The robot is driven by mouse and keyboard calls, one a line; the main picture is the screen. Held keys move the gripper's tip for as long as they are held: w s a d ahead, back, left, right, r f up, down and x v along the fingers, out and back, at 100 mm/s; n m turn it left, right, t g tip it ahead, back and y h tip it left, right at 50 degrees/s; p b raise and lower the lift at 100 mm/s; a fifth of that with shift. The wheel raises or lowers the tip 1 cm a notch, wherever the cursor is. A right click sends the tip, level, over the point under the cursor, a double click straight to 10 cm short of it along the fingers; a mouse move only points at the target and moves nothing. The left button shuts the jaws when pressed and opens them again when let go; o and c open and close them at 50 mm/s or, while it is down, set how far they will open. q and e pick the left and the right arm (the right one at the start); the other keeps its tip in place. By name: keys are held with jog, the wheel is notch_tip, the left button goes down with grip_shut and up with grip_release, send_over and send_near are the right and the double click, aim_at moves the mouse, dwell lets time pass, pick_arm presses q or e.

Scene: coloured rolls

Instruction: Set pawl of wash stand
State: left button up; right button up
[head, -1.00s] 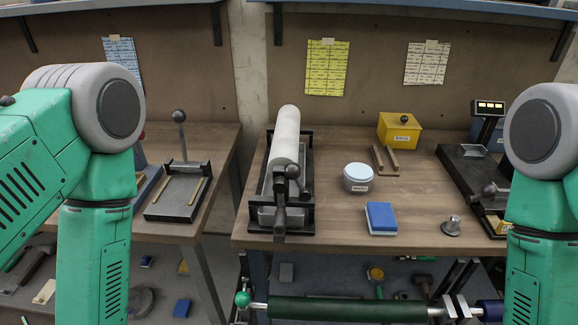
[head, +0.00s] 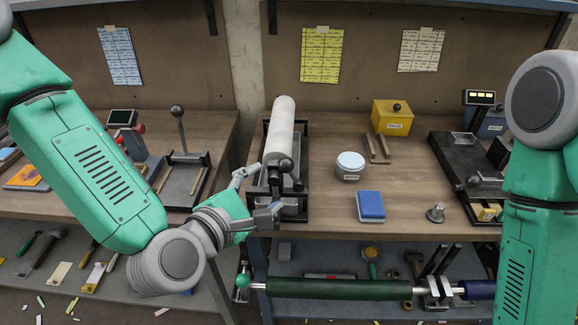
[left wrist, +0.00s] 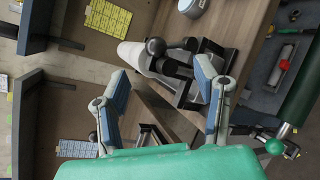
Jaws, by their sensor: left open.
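The wash stand is a black frame with a tray (head: 293,210) on the right-hand bench, carrying a white roll (head: 270,125). Dark ball-ended levers stand at its near end; one dark knob (head: 286,165) shows there and in the left wrist view (left wrist: 155,47). I cannot tell for sure which part is the pawl. My left gripper (head: 263,190) is open at the near left end of the stand, its fingers partly hiding it. In the left wrist view the open fingers (left wrist: 160,70) point at the stand's end, with nothing gripped. My right gripper is out of view.
A green roll (head: 335,289) on a shaft with a green ball end lies low before the bench. A blue block (head: 371,206), a round tub (head: 350,165) and a yellow box (head: 393,117) stand right of the wash stand. A lever device (head: 183,185) stands on the left bench.

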aim_at(282, 170)
pick_arm(q)
jog(key=x, duration=0.3)
jog(key=a+x, duration=0.1)
jog(key=x, duration=0.1)
jog(key=p+x, duration=0.1)
jog(key=x, duration=0.2)
jog(key=shift+w+a+f, duration=0.25)
jog(key=shift+w+f, duration=0.1)
jog(key=shift+w, duration=0.25)
jog(key=shift+w+d+f, duration=0.1)
jog(key=shift+w+d, duration=0.3)
jog(key=shift+d, duration=0.65)
jog(key=shift+a, duration=0.3)
jog(key=c, duration=1.2)
jog(key=shift+a, duration=0.25)
grip_shut()
